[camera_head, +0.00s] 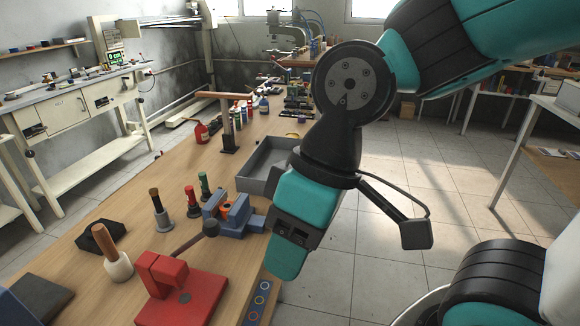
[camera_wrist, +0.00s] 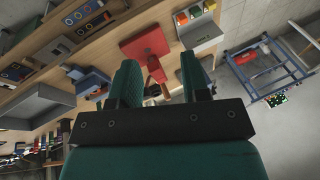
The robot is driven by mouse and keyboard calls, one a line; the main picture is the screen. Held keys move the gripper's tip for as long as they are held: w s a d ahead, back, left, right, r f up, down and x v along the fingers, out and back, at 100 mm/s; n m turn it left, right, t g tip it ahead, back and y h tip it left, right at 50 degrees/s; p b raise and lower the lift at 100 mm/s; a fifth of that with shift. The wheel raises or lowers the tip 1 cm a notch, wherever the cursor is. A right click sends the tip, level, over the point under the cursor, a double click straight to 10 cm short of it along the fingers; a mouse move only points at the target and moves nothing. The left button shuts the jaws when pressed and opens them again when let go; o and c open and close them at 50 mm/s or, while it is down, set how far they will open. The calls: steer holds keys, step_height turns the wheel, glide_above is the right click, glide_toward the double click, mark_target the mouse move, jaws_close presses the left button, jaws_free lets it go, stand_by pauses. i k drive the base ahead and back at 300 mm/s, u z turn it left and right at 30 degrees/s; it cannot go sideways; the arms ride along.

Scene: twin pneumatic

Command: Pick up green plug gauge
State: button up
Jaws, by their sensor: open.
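The green plug gauge (camera_head: 204,186) has a green handle and stands upright on the wooden workbench in the head view, behind the blue vise and next to a red-handled gauge (camera_head: 192,203). My gripper (camera_wrist: 160,72) is open in the wrist view, its two teal fingers apart with nothing seen held between them. In the head view its teal body (camera_head: 303,217) hangs over the bench's right edge, to the right of the gauge and apart from it. I cannot make out the green gauge in the wrist view.
The blue vise (camera_head: 228,215) stands just right of the gauges. A brown-topped gauge (camera_head: 160,212) stands to their left. A grey tray (camera_head: 257,184) lies behind the vise. Open floor lies right of the bench.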

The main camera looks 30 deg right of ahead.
mark_target(203, 180)
steer(key=z, duration=0.5)
steer(key=i, duration=1)
steer(key=u, duration=0.05)
